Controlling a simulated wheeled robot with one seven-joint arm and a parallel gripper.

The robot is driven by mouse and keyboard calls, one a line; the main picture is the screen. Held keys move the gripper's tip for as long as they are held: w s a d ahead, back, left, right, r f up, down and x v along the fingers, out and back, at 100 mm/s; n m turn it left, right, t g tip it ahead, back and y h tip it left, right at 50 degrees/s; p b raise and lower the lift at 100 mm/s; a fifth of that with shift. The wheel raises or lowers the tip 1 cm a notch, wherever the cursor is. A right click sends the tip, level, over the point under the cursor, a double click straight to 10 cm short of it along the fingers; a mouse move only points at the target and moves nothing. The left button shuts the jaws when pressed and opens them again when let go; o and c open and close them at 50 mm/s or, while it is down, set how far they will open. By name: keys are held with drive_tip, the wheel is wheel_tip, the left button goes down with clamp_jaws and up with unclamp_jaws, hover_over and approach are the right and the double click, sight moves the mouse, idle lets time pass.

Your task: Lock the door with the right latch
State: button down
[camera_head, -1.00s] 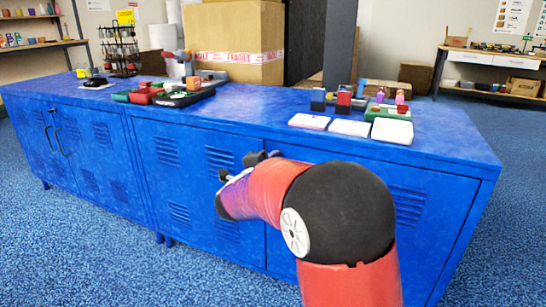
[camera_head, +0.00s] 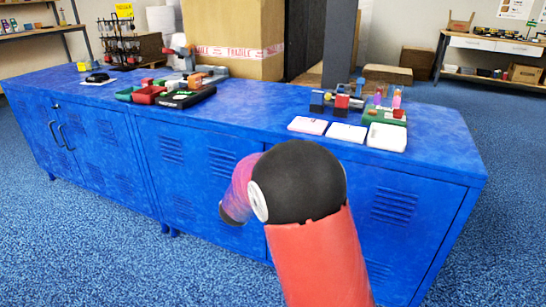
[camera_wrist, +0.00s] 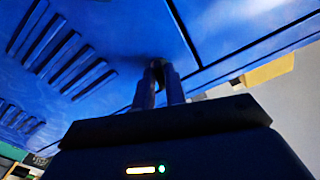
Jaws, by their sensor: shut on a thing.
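The blue cabinet (camera_head: 340,108) has doors with vent slits. The right front door (camera_head: 405,200) is partly behind my arm in the head view. In the wrist view, a slotted blue door panel (camera_wrist: 110,30) fills the upper left, with a dark seam along its edge. My gripper (camera_wrist: 158,74) is against this panel near the seam, its two fingers close together on a small dark part, which looks like the latch (camera_wrist: 157,66). The fingers hide most of it, so its turn angle cannot be told. In the head view my arm hides the gripper and latch.
Two handles (camera_head: 62,135) are on the left doors. Blue floor lies clear in front.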

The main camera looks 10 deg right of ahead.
drive_tip(key=shift+n+p, duration=1.35)
drive_tip(key=shift+n, duration=0.65)
drive_tip(key=c, duration=1.5)
unclamp_jaws()
drive_tip(key=shift+c, duration=0.2)
drive_tip(key=v, duration=0.7)
drive_tip(key=shift+s+a, duration=0.25)
drive_tip(key=shift+s, duration=0.05)
